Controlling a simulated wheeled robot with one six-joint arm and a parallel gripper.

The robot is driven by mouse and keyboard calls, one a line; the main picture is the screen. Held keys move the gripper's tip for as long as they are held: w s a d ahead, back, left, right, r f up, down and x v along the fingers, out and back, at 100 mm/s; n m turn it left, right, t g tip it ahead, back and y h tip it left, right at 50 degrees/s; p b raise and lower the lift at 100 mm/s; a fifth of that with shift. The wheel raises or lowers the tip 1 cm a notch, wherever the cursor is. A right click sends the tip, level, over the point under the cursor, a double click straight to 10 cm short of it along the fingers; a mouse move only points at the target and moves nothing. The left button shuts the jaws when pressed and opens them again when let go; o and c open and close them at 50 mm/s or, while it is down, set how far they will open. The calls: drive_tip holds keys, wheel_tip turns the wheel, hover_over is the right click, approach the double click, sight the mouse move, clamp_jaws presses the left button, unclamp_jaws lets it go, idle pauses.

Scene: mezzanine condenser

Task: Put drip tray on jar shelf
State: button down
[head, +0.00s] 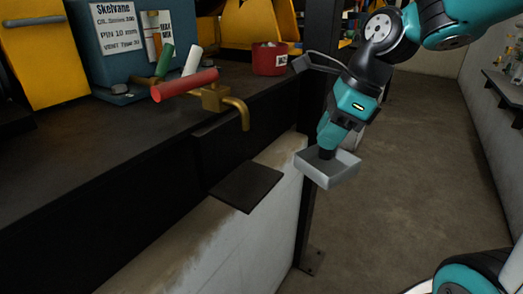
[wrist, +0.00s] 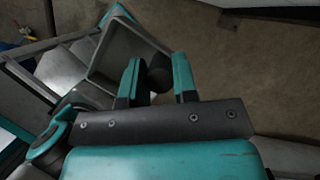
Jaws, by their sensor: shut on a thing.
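The drip tray (head: 342,176) is a shallow grey square tray with raised walls. My gripper (head: 327,151) is shut on it from above and holds it in the air, slightly tilted, right of the white wall. In the wrist view the fingers (wrist: 159,80) close on a dark knob at the tray's edge, and the tray's grey inside (wrist: 118,50) looks empty. A small dark flat shelf (head: 247,186), which looks like the jar shelf, juts out below the brass tap. Its top is bare, and the tray is apart from it, to its right.
A brass tap (head: 236,108) with a red handle (head: 184,85) overhangs the shelf from the dark bench (head: 70,165). A red pot (head: 269,59) stands at the bench's back corner. A dark post (head: 318,100) rises behind the tray. Open floor (head: 420,150) lies to the right.

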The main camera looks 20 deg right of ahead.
drive_tip(key=w+a+p, duration=0.2)
drive_tip(key=w+a, duration=0.5)
drive_tip(key=w, duration=0.2)
drive_tip(key=shift+w+a+f+p, duration=0.1)
drive_tip(key=shift+w+f+p, duration=0.1)
drive_tip(key=shift+f, duration=1.55)
drive_tip(key=shift+w+f+p, duration=0.15)
drive_tip(key=shift+f, duration=1.55)
drive_tip(key=shift+f, duration=0.15)
drive_tip(key=c, duration=0.9)
unclamp_jaws()
